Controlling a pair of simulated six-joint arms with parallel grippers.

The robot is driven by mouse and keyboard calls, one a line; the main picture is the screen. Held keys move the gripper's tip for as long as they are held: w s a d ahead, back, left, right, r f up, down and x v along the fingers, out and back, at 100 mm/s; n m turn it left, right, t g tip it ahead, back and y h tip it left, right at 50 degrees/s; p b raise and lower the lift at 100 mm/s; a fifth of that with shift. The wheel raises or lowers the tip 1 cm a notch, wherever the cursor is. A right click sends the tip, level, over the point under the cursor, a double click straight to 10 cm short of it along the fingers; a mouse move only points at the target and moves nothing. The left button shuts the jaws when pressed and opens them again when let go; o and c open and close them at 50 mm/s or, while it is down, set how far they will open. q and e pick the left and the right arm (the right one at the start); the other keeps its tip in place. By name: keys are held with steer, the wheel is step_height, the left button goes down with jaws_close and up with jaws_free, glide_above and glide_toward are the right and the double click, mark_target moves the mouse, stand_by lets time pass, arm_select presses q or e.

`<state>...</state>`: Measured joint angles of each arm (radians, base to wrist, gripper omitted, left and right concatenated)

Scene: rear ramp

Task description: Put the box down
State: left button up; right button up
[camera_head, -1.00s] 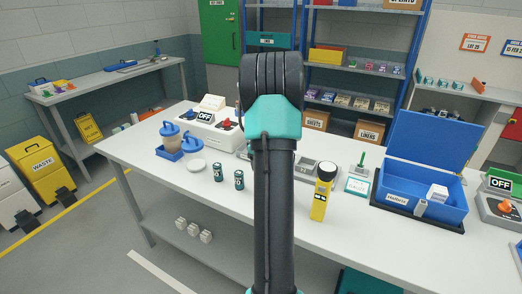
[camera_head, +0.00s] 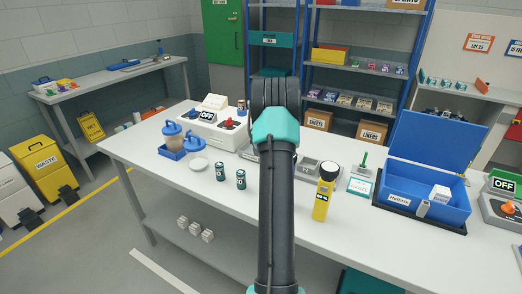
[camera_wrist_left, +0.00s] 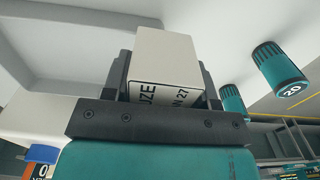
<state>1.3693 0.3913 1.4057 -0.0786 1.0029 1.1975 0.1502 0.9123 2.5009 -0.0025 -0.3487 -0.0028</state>
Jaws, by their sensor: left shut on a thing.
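My left gripper (camera_wrist_left: 164,82) is shut on a small white box (camera_wrist_left: 166,58) in the left wrist view. The box has dark lettering that reads "UZE" and "N 27" on its visible faces. A pale surface lies beyond the box, and I cannot tell whether the box touches it. In the head view, one of my arms stands over the middle of the white bench (camera_head: 345,232). It hides its own gripper and the held box there. My right gripper is not in view.
Two dark green cans (camera_head: 220,171) stand left of the arm, and they also show in the wrist view (camera_wrist_left: 278,68). An open blue case (camera_head: 390,199) holds a white item. The front bench strip between looks clear.

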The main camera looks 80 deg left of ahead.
arm_select(q)
steer(key=shift+w+a+f, duration=0.1)
steer(key=shift+a, duration=1.25)
steer(key=shift+w+a+f, duration=0.1)
steer(key=shift+a, duration=1.25)
steer(key=shift+f, duration=1.75)
steer(key=shift+f, duration=0.15)
steer(key=o, duration=0.6)
steer(key=shift+o, duration=0.2)
step_height(320, 180, up, 12)
